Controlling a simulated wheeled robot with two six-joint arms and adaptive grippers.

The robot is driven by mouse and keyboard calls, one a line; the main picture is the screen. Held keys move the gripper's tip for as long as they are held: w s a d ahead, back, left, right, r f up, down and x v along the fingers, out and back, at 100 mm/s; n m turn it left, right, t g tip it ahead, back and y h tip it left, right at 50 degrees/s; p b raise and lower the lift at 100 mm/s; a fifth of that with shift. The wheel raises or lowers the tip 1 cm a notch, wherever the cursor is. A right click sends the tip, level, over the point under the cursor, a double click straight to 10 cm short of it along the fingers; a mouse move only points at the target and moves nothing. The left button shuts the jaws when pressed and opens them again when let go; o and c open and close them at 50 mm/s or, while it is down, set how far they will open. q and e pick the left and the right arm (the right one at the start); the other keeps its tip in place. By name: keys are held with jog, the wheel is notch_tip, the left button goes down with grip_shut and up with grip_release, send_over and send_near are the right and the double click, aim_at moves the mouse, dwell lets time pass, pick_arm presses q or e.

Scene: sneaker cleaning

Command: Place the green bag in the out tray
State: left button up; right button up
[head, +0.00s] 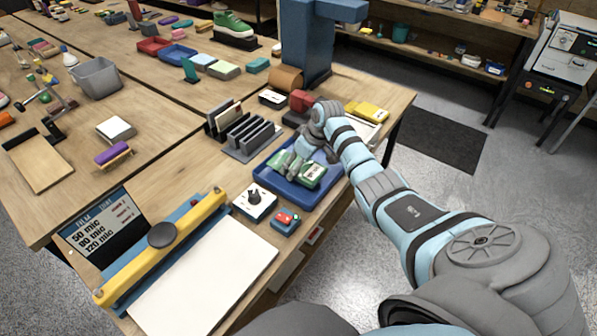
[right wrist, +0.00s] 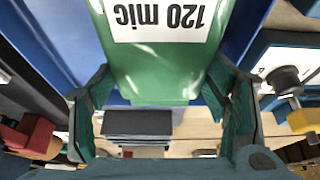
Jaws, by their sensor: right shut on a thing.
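The green bag (right wrist: 160,72) has a white label reading "120 mic", upside down in the right wrist view. My right gripper (right wrist: 163,112) is shut on it, one finger on each side. In the head view my right gripper (head: 296,158) is over a blue tray (head: 297,201), with green packs with pale labels (head: 312,174) at and below its fingers. Whether the held bag touches the tray floor is hard to tell. I cannot read any mark saying this tray is the out tray. My left gripper is not in view.
A grey slotted rack (head: 250,139) stands left of the tray. A dial box (head: 255,201) and a small blue device with a red top (head: 286,221) sit in front. A yellow-barred sealer (head: 162,240) is at front left. A blue column (head: 306,45) stands behind.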

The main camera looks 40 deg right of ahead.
jog(key=f, duration=0.4)
jog(key=shift+w+b, duration=0.2)
jog(key=shift+b, duration=0.2)
jog(key=shift+s+r, duration=0.1)
jog(key=shift+s+d+r, duration=0.1)
jog(key=shift+s+r, duration=0.1)
jog(key=shift+s, duration=0.1)
jog(key=shift+f, duration=0.15)
jog(key=o, duration=1.3)
jog(key=shift+w+f, duration=0.1)
jog(key=shift+w, duration=0.1)
jog(key=shift+c, duration=0.2)
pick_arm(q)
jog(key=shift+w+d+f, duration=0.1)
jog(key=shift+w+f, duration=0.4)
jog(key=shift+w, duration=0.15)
pick_arm(e)
jog(key=shift+s, duration=0.1)
